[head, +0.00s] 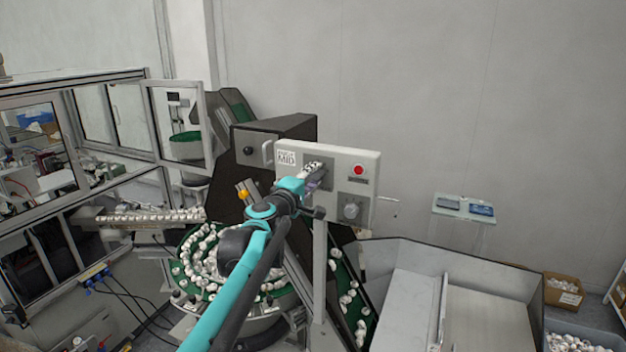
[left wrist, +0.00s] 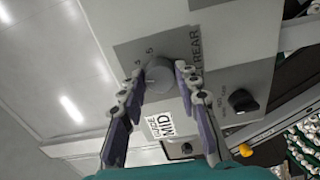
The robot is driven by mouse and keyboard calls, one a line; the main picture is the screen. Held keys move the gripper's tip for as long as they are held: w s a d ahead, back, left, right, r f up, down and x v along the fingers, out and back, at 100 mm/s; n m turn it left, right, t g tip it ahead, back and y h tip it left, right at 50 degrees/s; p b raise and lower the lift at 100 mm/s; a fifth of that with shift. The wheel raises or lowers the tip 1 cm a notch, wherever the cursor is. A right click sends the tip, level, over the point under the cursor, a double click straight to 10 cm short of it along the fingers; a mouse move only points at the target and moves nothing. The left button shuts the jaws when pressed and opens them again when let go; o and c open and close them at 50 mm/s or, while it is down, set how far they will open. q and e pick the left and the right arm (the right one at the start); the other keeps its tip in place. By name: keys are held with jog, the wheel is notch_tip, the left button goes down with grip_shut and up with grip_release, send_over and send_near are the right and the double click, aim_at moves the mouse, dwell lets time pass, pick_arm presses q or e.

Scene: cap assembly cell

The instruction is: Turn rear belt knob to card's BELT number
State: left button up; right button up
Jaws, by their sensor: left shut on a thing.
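The rear belt knob (left wrist: 160,78) is a round grey dial on a darker grey plate marked REAR, with the numerals 4 and 5 beside it. My left gripper (left wrist: 159,72) is shut on it, one finger on each side. In the head view the left gripper (head: 313,174) reaches the panel's left part and hides the knob. The card also shows in the head view (head: 287,159). I cannot make out a BELT number or the knob's pointer. My right gripper is not in view.
The control panel (head: 338,160) also carries a red button (head: 359,170) and a second knob (head: 351,211). Below are a round green feeder (head: 190,262) with white caps and a green belt (head: 345,285). A grey bin (head: 400,300) stands right; glass guarding (head: 100,120) stands left.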

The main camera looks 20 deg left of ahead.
pick_arm(q)
jog(key=m, duration=0.4)
jog(key=shift+f+m+b, duration=0.15)
jog(key=shift+m+b, duration=0.2)
jog(key=shift+m, duration=0.05)
jog(key=shift+d, duration=0.1)
dwell(0.3)
jog(key=o, duration=1.2)
jog(key=shift+c, duration=0.2)
jog(key=shift+s, duration=0.1)
jog(key=s, duration=1.2)
jog(key=shift+a, duration=0.25)
